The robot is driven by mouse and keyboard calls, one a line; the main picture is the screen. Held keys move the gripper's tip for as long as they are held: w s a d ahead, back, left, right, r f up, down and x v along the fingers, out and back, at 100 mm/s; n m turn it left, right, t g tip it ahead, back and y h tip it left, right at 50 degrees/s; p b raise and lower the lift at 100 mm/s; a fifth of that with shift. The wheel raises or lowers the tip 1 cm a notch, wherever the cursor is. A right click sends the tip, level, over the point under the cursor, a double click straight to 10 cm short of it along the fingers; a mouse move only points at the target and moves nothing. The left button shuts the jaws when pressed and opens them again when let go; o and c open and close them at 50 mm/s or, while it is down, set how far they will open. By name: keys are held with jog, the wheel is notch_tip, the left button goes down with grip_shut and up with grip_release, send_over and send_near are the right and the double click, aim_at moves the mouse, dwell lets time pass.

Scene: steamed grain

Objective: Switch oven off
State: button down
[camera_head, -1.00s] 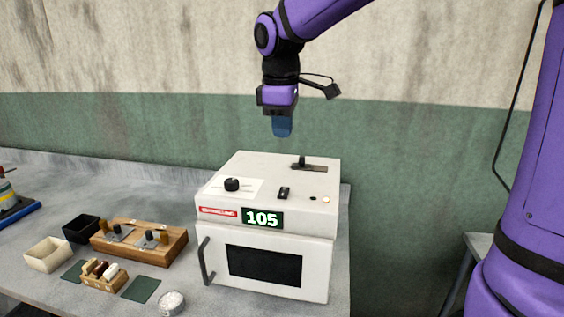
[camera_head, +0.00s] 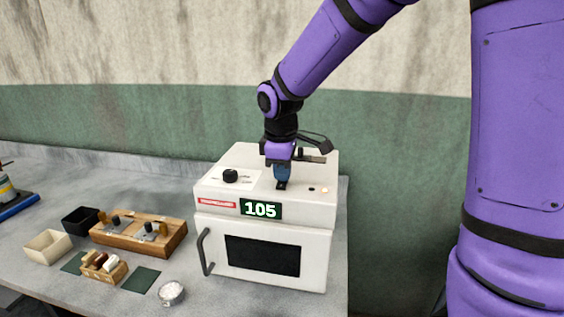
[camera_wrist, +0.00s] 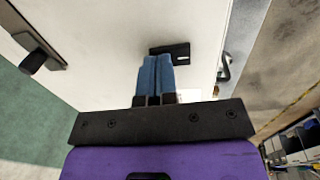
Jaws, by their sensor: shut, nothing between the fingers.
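The white oven (camera_head: 210,222) stands on the bench with its door shut, and its green display (camera_head: 260,209) reads 105. A black rocker switch (camera_head: 281,185) sits on its top panel; it also shows in the wrist view (camera_wrist: 180,51). My gripper (camera_head: 282,180) is shut and empty, pointing down at the switch. In the wrist view its blue fingertips (camera_wrist: 156,60) are together right beside the switch; I cannot tell whether they touch it. A small light (camera_head: 325,190) on the panel looks lit, pale orange.
A black knob (camera_head: 230,176) is left of the switch, and a slider (camera_head: 300,153) lies behind it. Left of the oven are a wooden tool block (camera_head: 168,245), small trays (camera_head: 48,246) and a dish of white grains (camera_head: 171,293).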

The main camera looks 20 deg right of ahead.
dwell(0.3)
jog(key=shift+f, duration=0.25)
jog(key=shift+s, duration=0.1)
jog(key=shift+s+a+r, duration=0.15)
jog(key=shift+s+a, duration=0.3)
jog(key=shift+s, duration=0.1)
jog(key=shift+r, duration=0.1)
jog(key=shift+r, duration=0.2)
notch_tip(320, 180, up, 13)
jog(key=s, duration=0.1)
jog(key=shift+s+a+r, duration=0.15)
jog(key=shift+a, duration=0.3)
